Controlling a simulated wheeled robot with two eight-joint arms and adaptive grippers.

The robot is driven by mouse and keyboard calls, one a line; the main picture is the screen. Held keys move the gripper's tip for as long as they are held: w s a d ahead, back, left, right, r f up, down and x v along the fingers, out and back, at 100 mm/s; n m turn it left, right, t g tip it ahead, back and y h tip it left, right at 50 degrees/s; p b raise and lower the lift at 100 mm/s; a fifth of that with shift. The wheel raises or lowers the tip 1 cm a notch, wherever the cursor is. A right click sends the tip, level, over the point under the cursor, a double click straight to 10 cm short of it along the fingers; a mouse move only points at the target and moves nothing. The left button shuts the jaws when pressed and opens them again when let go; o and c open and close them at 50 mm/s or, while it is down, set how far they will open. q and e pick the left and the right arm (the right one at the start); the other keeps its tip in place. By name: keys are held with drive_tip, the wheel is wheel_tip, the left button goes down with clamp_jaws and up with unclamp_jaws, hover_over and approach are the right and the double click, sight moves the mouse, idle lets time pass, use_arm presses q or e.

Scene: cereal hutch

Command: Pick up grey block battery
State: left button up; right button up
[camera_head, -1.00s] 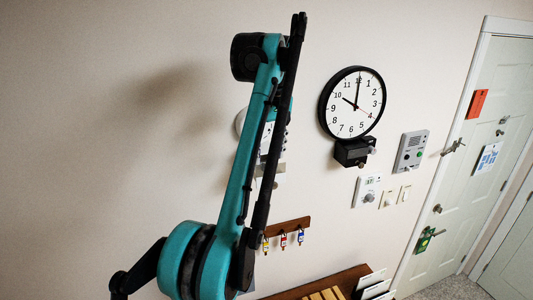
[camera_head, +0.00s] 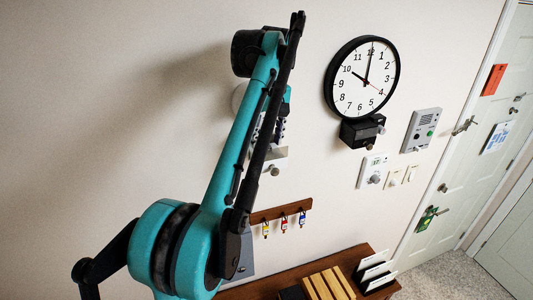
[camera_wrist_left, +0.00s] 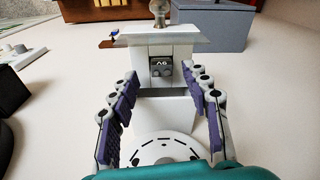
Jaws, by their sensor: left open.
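The grey block battery (camera_wrist_left: 161,67), with an upside-down "9V" label and two dark round ends, sits in a white wall fixture (camera_wrist_left: 166,112) in the left wrist view. My left gripper (camera_wrist_left: 162,88) is open, with one purple-padded finger on each side of the fixture and nothing held. The battery lies between and slightly beyond the fingertips. In the head view my left arm covers most of the fixture, whose plate and knob (camera_head: 274,162) show beside it. The battery cannot be made out there.
A clock (camera_head: 362,78) with a black box under it hangs to the right. A key rack (camera_head: 281,211) hangs below, above a wooden table (camera_head: 350,262) with slats and white cards. A grey box (camera_wrist_left: 202,28) stands beyond the fixture in the left wrist view.

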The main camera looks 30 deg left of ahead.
use_arm(q)
drive_tip(key=shift+s+f, duration=0.3)
drive_tip(key=shift+f, duration=0.3)
drive_tip(key=shift+w+f, duration=0.1)
drive_tip(key=shift+w, duration=0.05)
drive_tip(key=c, duration=0.7)
clamp_jaws()
